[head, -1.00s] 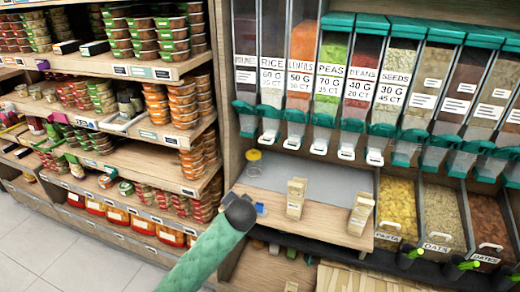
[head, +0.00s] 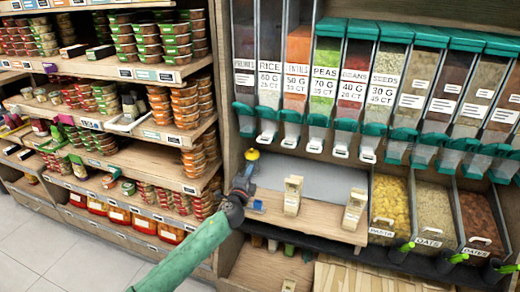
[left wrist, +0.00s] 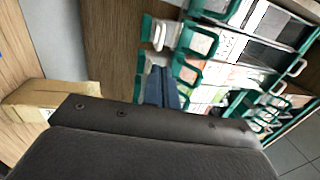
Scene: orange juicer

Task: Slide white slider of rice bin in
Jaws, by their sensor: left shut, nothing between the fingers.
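The rice bin (head: 269,72) is a clear dispenser with a green spout in the upper middle of the head view, second from the left in its row. Its white slider (head: 265,140) sits at the bottom of the spout. My left gripper (head: 247,168) is below and slightly left of that slider, apart from it, above the counter's left end. In the left wrist view, its dark fingers (left wrist: 160,86) are shut and empty, pointing toward the green spouts and white sliders. Which of these belongs to the rice bin I cannot tell. My right gripper is not in view.
Similar dispensers continue right, with the lentils slider (head: 289,143) close beside. Two paper bags (head: 292,195) (head: 354,209) stand on the wooden counter (head: 318,218). A yellow object (head: 252,154) is right by my gripper. Open bins (head: 396,205) stand at right, stocked shelves at left.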

